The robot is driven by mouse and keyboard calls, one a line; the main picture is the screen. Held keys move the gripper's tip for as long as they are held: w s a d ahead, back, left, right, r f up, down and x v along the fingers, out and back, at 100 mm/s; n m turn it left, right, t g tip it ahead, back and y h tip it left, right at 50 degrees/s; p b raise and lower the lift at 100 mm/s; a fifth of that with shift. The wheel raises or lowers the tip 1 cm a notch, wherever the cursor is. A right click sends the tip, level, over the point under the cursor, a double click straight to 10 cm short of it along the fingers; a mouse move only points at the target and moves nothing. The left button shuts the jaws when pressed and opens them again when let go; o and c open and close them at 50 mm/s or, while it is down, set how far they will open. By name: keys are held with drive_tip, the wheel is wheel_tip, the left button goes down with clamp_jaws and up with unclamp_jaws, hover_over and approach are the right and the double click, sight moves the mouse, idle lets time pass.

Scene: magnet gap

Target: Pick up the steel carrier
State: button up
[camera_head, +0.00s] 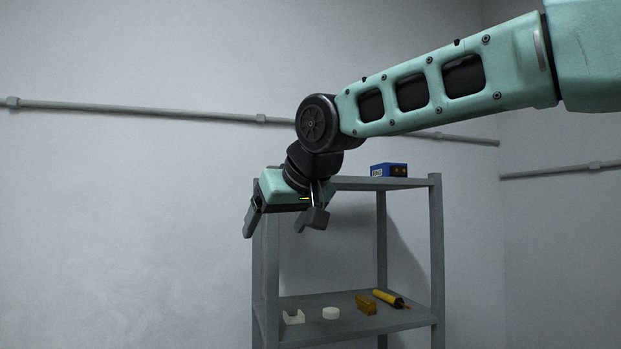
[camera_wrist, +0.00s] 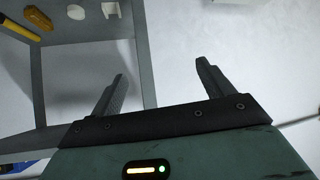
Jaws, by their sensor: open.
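No part is plainly marked as the steel carrier. The closest in look is a small pale, notched piece (camera_head: 293,317) at the left of the lower shelf in the head view; I cannot tell its material. It also shows at the top edge of the wrist view (camera_wrist: 110,9). My gripper (camera_head: 278,229) is open and empty, pointing down, above the lower shelf and by the upper left of the rack. In the wrist view, its two fingers (camera_wrist: 161,70) stand apart with nothing between them.
The grey rack (camera_head: 435,240) has posts and an upper shelf close to my gripper. On the lower shelf are a white round piece (camera_head: 331,313), an amber block (camera_head: 366,305) and a yellow-handled tool (camera_head: 388,298). A blue box (camera_head: 389,170) sits on top. Left of the rack is clear.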

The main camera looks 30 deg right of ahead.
drive_tip(key=d+r+m+t+h, duration=0.35)
drive_tip(key=d+r, duration=0.85)
drive_tip(key=r, duration=0.5)
drive_tip(key=p+x, duration=0.1)
drive_tip(key=x, duration=0.2)
drive_tip(key=p+x, duration=0.1)
drive_tip(key=x, duration=0.3)
drive_tip(key=d+p+x, duration=0.1)
drive_tip(key=p+x, duration=0.1)
drive_tip(key=x, duration=0.1)
drive_tip(key=shift+w, duration=0.1)
drive_tip(key=p+x, duration=0.3)
drive_tip(key=x, duration=0.2)
drive_tip(key=shift+d+r, duration=0.2)
drive_tip(key=shift+w+d+f, duration=0.1)
drive_tip(key=shift+w+f, duration=0.15)
drive_tip(key=shift+w, duration=0.25)
drive_tip(key=c, duration=1.1)
